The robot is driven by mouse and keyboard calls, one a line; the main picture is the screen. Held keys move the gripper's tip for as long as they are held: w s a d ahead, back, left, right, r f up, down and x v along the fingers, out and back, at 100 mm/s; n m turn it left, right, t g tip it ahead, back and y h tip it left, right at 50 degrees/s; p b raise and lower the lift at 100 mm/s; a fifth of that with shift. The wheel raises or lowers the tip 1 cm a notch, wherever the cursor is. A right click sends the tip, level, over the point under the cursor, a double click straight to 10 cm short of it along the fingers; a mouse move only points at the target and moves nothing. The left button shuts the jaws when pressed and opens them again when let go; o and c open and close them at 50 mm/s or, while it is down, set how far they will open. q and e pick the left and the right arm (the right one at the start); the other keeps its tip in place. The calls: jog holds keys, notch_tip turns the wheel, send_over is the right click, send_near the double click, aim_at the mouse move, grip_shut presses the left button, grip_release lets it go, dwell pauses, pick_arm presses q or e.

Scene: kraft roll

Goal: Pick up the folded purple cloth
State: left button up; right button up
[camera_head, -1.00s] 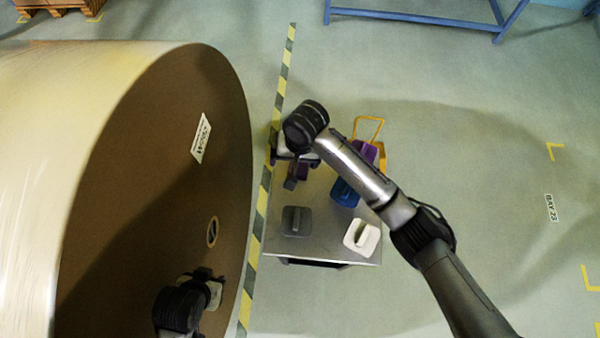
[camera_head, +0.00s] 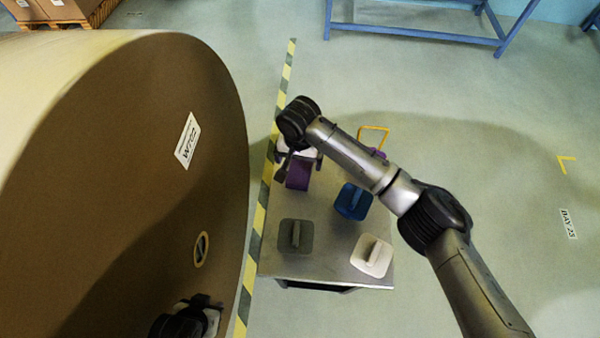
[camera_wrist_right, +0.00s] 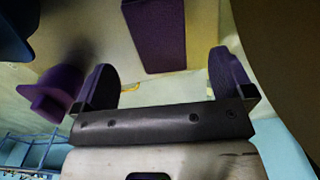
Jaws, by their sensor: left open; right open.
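The folded purple cloth (camera_head: 298,174) lies on the far left part of the grey metal cart top (camera_head: 329,238). In the right wrist view the cloth (camera_wrist_right: 155,35) is a flat dark purple rectangle beyond and between the spread fingers, apart from both. My right gripper (camera_wrist_right: 163,82) is open and empty; in the head view it is just above the cloth and partly hides it. My left gripper (camera_head: 208,308) shows at the bottom in front of the brown roll end, its fingers hard to make out.
The large kraft roll (camera_head: 130,190) fills the left side, close to the cart. Blue (camera_head: 353,201), grey (camera_head: 295,237) and white (camera_head: 372,256) handled blocks stand on the cart. A purple piece (camera_wrist_right: 55,92) is beside one finger. A yellow handle (camera_head: 374,128) rises behind my right arm.

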aim_at(300, 169)
jog(key=shift+f, duration=0.5)
jog(key=f+b, duration=0.2)
jog(key=f, duration=0.1)
jog(key=f+b, duration=0.2)
jog(key=shift+w+d, duration=0.15)
jog(key=shift+w, duration=0.1)
jog(key=shift+c, duration=0.3)
jog(key=shift+c, duration=0.7)
jog(key=c, duration=0.8)
jog(key=shift+r, duration=0.2)
